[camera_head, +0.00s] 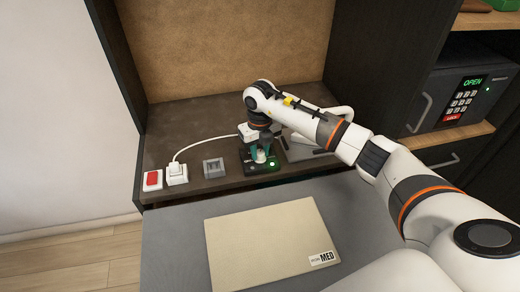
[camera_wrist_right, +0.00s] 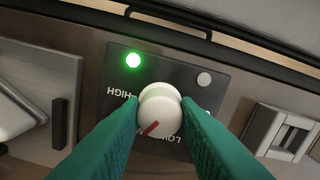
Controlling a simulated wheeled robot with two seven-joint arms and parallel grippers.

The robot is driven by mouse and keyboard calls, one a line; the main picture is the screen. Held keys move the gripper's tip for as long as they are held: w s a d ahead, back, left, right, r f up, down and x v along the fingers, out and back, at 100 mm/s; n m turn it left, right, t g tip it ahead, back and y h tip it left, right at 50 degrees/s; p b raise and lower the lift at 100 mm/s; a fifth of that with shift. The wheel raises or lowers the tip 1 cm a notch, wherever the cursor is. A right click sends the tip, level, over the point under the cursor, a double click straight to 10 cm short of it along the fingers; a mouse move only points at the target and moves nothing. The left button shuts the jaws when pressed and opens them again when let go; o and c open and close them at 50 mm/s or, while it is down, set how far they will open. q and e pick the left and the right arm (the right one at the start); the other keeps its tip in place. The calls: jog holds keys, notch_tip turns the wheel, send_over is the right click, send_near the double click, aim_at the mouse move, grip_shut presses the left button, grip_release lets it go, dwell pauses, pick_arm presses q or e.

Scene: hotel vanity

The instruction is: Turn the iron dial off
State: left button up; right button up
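The iron dial is a round white knob (camera_wrist_right: 160,112) with a red mark on a dark plate (camera_wrist_right: 205,105); the plate also shows in the head view (camera_head: 246,170). In the right wrist view the mark points to the lower left; HIGH and part of LOW read upside down. A green light (camera_wrist_right: 133,60) glows on the plate. My right gripper (camera_wrist_right: 160,108) reaches down to the knob with one teal finger on each side, the tips seeming to touch it. It also shows in the head view (camera_head: 261,152). My left gripper is out of view.
On the dark shelf stand a red switch (camera_head: 152,179), a plug with a white cord (camera_head: 177,174) and a grey fixture (camera_head: 213,167). A grey object (camera_head: 310,153) lies right of the plate. A beige panel tagged MED (camera_head: 265,245) lies on the grey surface in front.

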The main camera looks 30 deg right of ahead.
jog(key=shift+f+n+b, duration=0.1)
jog(key=shift+n+b, duration=0.7)
jog(key=shift+n, duration=0.1)
jog(key=n+b, duration=0.2)
jog(key=n, duration=0.1)
jog(key=n+b, duration=0.4)
jog(key=n, duration=0.2)
jog(key=shift+n, duration=0.3)
jog(key=n+b, duration=0.3)
jog(key=n, duration=0.3)
jog(key=n+b, duration=0.1)
jog(key=n, duration=0.2)
jog(key=shift+n, duration=0.4)
jog(key=shift+n+b, duration=0.45)
jog(key=shift+n, duration=0.85)
jog(key=shift+r, duration=0.2)
